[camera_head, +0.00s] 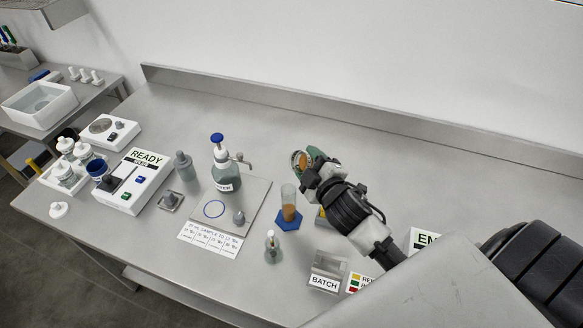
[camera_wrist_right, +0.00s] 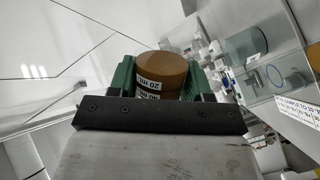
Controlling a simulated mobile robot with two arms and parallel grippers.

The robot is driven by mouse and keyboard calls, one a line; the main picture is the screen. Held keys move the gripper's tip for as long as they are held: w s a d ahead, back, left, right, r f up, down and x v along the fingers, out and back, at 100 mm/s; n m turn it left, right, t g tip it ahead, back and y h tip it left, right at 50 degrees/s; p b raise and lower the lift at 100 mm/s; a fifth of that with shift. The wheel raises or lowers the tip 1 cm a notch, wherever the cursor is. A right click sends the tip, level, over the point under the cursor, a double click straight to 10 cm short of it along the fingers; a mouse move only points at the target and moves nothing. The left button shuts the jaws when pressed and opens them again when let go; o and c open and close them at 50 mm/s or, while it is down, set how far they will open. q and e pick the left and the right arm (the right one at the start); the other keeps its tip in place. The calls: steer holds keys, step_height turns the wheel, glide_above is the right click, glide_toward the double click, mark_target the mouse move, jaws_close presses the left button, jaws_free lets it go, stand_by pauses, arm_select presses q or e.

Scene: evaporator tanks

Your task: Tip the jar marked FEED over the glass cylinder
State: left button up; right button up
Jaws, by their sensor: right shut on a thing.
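My right gripper (camera_head: 311,170) is shut on a small jar (camera_head: 299,160) with orange-brown contents, held above the bench. In the right wrist view the jar (camera_wrist_right: 165,68) sits between the green fingers and carries a white label; I cannot read FEED on it. In the head view its round orange end faces left, so it looks tilted. The glass cylinder (camera_head: 289,195) stands upright on a blue hexagonal foot, just below and left of the jar, with orange-brown liquid in its lower part. I see no stream between them. My left gripper is out of view.
A pump bottle (camera_head: 222,175) stands on a grey plate (camera_head: 251,191) left of the cylinder. A small flask (camera_head: 272,246) stands in front. A BATCH box (camera_head: 326,270) is at the front right. A READY device (camera_head: 137,182) is at left. The back of the bench is clear.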

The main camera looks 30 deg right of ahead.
steer(key=shift+r+n+p, duration=0.6)
steer(key=shift+n+p, duration=0.25)
steer(key=shift+n, duration=0.35)
stand_by(2.6)
steer(key=shift+a+r+n+t+p, duration=0.1)
steer(key=shift+r+n+t+p, duration=0.15)
steer(key=shift+n, duration=0.55)
steer(key=shift+a+r+n+t+p, duration=0.15)
steer(key=shift+r+n+p, duration=0.2)
steer(key=shift+n, duration=0.45)
stand_by(2.6)
